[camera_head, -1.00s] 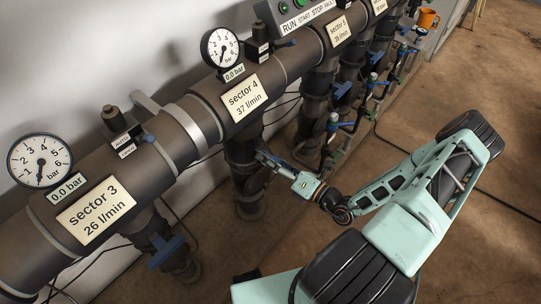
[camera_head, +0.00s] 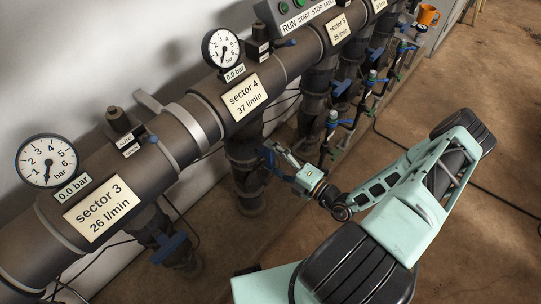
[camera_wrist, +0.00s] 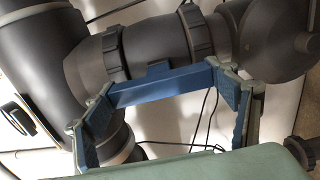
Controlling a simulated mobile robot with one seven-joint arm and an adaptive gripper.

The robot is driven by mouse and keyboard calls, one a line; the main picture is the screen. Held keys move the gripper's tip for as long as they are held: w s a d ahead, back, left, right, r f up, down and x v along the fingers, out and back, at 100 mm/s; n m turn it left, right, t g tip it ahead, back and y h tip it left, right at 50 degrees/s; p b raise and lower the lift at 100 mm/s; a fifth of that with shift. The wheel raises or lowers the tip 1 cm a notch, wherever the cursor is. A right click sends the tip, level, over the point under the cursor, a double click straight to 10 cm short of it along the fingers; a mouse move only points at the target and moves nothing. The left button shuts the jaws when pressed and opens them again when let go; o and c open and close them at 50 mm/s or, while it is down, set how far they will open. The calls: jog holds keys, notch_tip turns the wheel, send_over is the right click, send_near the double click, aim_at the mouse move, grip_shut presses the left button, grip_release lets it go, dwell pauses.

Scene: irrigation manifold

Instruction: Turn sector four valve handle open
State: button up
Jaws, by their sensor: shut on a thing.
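The sector 4 valve handle is a blue bar (camera_wrist: 165,86) below the dark pipe in the wrist view. It spans crosswise between the two fingers of my gripper (camera_wrist: 168,100), which is shut on its ends. In the head view my gripper (camera_head: 279,160) is at the pipe branch under the sector 4 label (camera_head: 246,97), which reads 37 l/min. There the blue handle (camera_head: 269,158) shows only partly, beside the fingers. The gauge above sector 4 (camera_head: 222,49) has a 0.0 bar tag.
The sector 3 label (camera_head: 101,205) and its blue handle (camera_head: 169,248) are at the lower left. Several more branches with blue handles stand close behind my gripper. Thin black cables hang near the pipes. Brown floor (camera_head: 480,75) is open at the right.

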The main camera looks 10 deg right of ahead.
dwell(0.4)
jog(key=o, duration=1.2)
jog(key=shift+c, duration=0.2)
jog(key=shift+s+d, duration=0.1)
jog(key=v, duration=1.1)
jog(key=shift+s+d, duration=0.2)
jog(key=shift+s, duration=0.15)
